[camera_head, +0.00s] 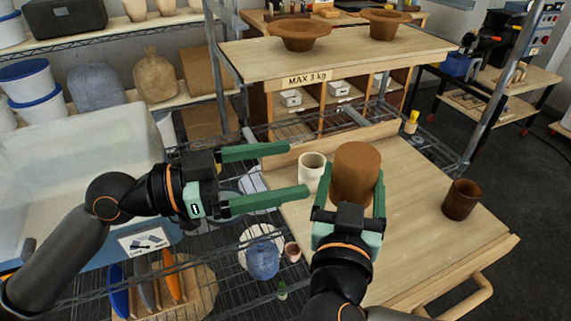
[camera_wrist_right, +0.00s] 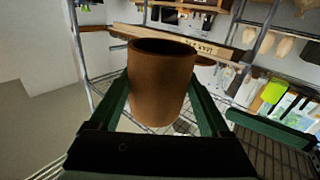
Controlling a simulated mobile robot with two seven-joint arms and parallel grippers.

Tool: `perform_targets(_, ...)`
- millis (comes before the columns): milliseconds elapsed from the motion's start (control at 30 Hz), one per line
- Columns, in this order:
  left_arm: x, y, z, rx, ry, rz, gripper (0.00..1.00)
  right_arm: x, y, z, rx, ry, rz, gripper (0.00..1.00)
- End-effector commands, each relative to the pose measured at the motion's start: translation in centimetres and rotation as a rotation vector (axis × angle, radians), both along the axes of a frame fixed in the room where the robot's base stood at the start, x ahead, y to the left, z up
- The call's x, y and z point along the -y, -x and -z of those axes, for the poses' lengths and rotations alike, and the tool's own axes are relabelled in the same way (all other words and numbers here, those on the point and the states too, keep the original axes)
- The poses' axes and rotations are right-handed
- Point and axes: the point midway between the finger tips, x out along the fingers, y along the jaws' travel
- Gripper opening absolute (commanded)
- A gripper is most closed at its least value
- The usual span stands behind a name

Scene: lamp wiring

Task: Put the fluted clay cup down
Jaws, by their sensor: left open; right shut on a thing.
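A brown clay cup (camera_head: 357,172) is between the fingers of my right gripper (camera_head: 350,200), which is shut on it. It also shows in the right wrist view (camera_wrist_right: 160,85), with its dark rim at the top; I cannot make out flutes on it. It is near the wooden board's left part; I cannot tell whether it touches the board. My left gripper (camera_head: 298,171) is open and empty, its fingers pointing right towards a cream cup (camera_head: 312,168). A darker brown cup (camera_head: 461,199) stands upright on the right part of the board.
The wooden board (camera_head: 420,240) is bare between the held cup and the darker cup. A raised shelf marked MAX 3 kg (camera_head: 308,80) stands behind, with brown bowls (camera_head: 299,34) on top. A wire rack (camera_head: 225,270) with a blue-grey bag (camera_head: 263,258) lies lower left.

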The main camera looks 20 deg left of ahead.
Motion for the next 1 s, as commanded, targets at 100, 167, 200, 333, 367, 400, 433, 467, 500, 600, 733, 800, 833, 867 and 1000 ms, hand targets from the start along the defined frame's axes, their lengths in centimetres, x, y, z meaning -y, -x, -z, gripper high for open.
perform_targets(100, 0.5, 0.1, -0.4, 0.008, 0.0, 0.013, 1.0, 0.0, 0.0, -0.1, 0.002, -0.001, 0.0, 0.07)
perform_targets(167, 1.0, -0.2, -0.4, 0.008, 0.001, 0.015, 1.0, 0.0, 0.0, -0.1, 0.002, -0.001, 0.0, 0.07)
perform_targets(200, 1.4, -0.4, -0.5, 0.008, 0.003, 0.015, 1.0, 0.0, 0.0, -0.1, 0.002, -0.001, 0.0, 0.07)
perform_targets(333, 3.2, -1.3, -0.5, 0.008, 0.004, 0.016, 1.0, 0.0, 0.0, -0.1, 0.002, -0.001, 0.0, 0.07)
perform_targets(367, 3.5, -1.6, -0.5, 0.008, 0.004, 0.015, 1.0, 0.0, 0.0, -0.1, 0.002, -0.001, 0.0, 0.07)
perform_targets(400, 4.2, -1.9, -0.5, 0.006, 0.007, 0.015, 1.0, 0.0, 0.0, -0.1, 0.002, -0.001, 0.0, 0.07)
perform_targets(433, 4.6, -2.2, -0.5, 0.007, 0.007, 0.014, 1.0, 0.0, 0.0, -0.1, 0.002, -0.001, 0.0, 0.07)
perform_targets(467, 5.1, -2.4, -0.5, 0.007, 0.005, 0.015, 1.0, 0.0, 0.0, -0.1, 0.002, -0.001, 0.0, 0.07)
perform_targets(500, 5.8, -2.7, -0.6, 0.008, 0.003, 0.016, 1.0, 0.0, 0.0, -0.1, 0.002, -0.001, 0.0, 0.07)
perform_targets(600, 7.2, -3.6, -0.4, 0.005, 0.005, 0.014, 1.0, 0.0, 0.0, -0.1, 0.002, -0.001, 0.0, 0.07)
perform_targets(733, 8.8, -4.5, -0.4, 0.003, 0.004, 0.012, 1.0, 0.0, 0.0, -0.1, 0.002, -0.001, 0.0, 0.07)
perform_targets(800, 9.5, -4.8, -0.4, 0.004, 0.003, 0.013, 1.0, 0.0, 0.0, -0.1, 0.002, -0.001, 0.0, 0.07)
perform_targets(833, 9.7, -5.0, -0.4, 0.004, 0.002, 0.012, 1.0, 0.0, 0.0, -0.1, 0.002, -0.001, 0.0, 0.07)
perform_targets(867, 9.9, -5.1, -0.3, 0.003, 0.003, 0.012, 1.0, 0.0, 0.0, -0.1, 0.002, -0.001, 0.0, 0.07)
perform_targets(1000, 10.5, -5.4, -0.3, 0.004, 0.0, 0.012, 1.0, 0.0, 0.0, -0.1, 0.002, -0.001, 0.0, 0.07)
